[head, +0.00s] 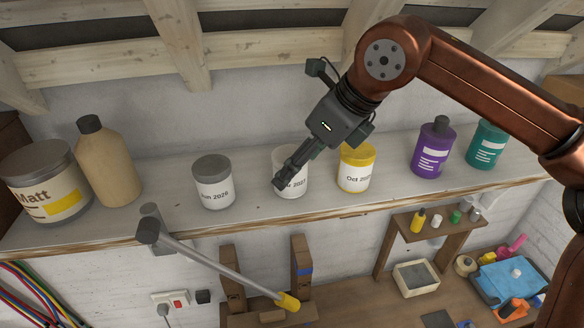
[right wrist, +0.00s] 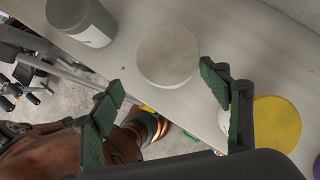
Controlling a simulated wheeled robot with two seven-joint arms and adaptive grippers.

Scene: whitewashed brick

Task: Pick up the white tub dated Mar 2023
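The white tub (head: 292,188) stands on the shelf between a grey-lidded tub and a yellow-lidded tub. Its label is partly covered by my right gripper; the visible end appears to read "r 2023", and the month is not fully readable. In the right wrist view its round white lid (right wrist: 167,55) lies just beyond the fingertips, towards the top. My right gripper (head: 284,178) is above and in front of the tub in the head view. In the right wrist view the gripper (right wrist: 162,84) has its fingers spread wide with nothing between them. My left gripper is not in view.
The grey-lidded tub (head: 213,182), labelled 2026, stands left, and the yellow-lidded tub (head: 356,168), labelled Oct, close right. Purple (head: 432,150) and teal (head: 487,146) bottles stand further right. A tan bottle (head: 106,165) and Matt tin (head: 45,183) are left. Roof beams hang above.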

